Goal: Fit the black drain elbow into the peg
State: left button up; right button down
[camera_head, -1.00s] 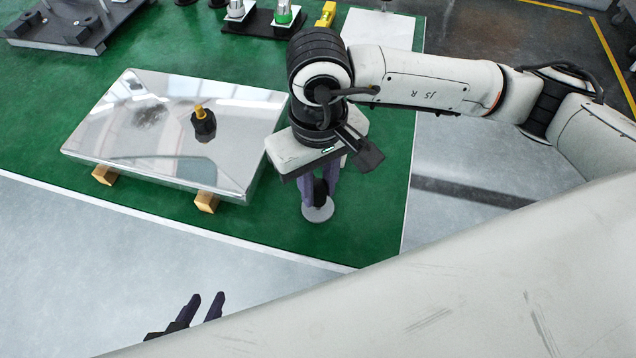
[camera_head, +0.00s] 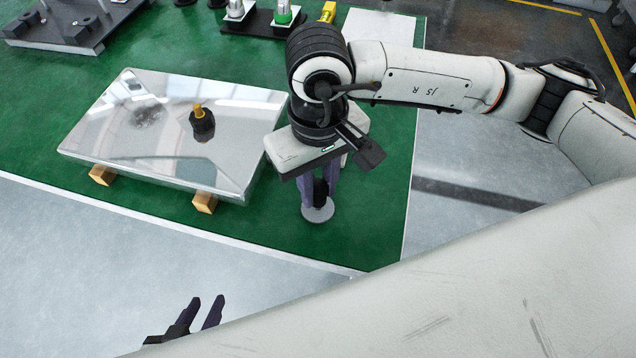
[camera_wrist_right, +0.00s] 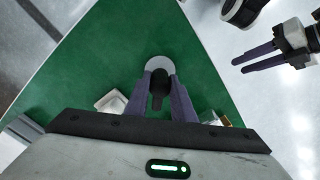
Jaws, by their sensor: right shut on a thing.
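The black drain elbow (camera_wrist_right: 158,84) is between the fingers of my right gripper (camera_wrist_right: 158,98), which is shut on it. In the head view the black part (camera_head: 320,190) shows between the purple fingers, upright over a round grey disc (camera_head: 318,213). The disc also shows in the right wrist view (camera_wrist_right: 159,63). I cannot tell whether the part touches it. A black fitting with a yellow top (camera_head: 202,125) stands on a shiny metal plate (camera_head: 110,145); I cannot tell which thing is the peg. My left gripper (camera_head: 203,314) is open and empty at the bottom.
The plate rests on wooden blocks (camera_head: 204,203) on the green mat (camera_head: 370,225). A grey fixture (camera_head: 60,30) stands at the top left. A black holder (camera_head: 258,25) with metal and green parts is at the back. The mat right of my right gripper is clear.

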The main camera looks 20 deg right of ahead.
jog(key=shift+f+b, duration=1.4)
jog(key=shift+b, duration=0.05)
jog(key=shift+f+b, duration=0.2)
jog(key=shift+b, duration=0.3)
dwell(0.5)
dwell(0.5)
jog(key=c, duration=1.4)
grip_release()
jog(key=shift+c, duration=0.2)
jog(key=shift+r+p, duration=1.15)
jog(key=shift+r, duration=2.05)
